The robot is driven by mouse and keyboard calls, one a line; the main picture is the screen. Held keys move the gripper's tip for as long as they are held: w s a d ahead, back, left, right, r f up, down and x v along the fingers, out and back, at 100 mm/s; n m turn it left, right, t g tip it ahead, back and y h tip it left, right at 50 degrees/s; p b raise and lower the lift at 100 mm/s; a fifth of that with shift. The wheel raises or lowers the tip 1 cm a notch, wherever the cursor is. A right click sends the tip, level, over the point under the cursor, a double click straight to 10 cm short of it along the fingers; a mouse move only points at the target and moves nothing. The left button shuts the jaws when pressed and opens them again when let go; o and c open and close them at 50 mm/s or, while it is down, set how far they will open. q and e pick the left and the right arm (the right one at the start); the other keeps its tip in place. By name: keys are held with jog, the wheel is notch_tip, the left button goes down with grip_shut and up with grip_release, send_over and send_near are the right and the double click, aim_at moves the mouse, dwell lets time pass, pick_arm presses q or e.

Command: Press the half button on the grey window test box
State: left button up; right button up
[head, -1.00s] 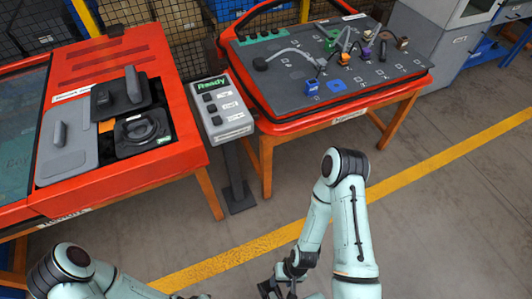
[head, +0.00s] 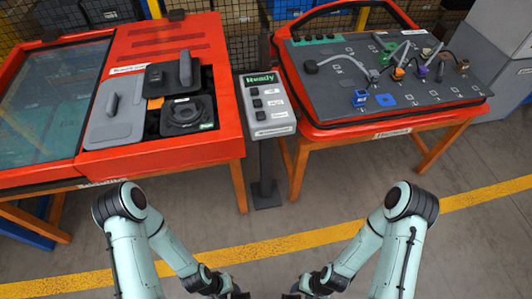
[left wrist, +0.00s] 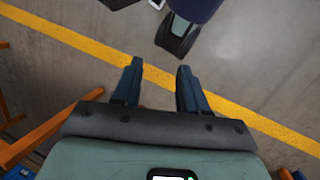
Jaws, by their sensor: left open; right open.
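The grey window test box (head: 270,117) stands on a dark post in the middle of the head view, between two red benches. Its screen (head: 260,80) reads "Ready" in green. Below it are three dark buttons in a column, the top one (head: 254,91), the middle one (head: 257,103) and the lower one (head: 260,115). Their small labels are too blurred to read. My left gripper (head: 232,293) is low in the head view, well short of the box; in the left wrist view (left wrist: 158,68) its fingers are apart and empty. My right gripper (head: 298,293) is beside it, partly cut off.
The left red bench (head: 220,120) carries grey and black door parts. The right red bench (head: 310,110) carries a grey board with cables and coloured connectors. A yellow floor line (head: 320,237) crosses in front. The floor before the box's post is clear.

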pick_arm(q)
grip_shut()
dwell(1.7)
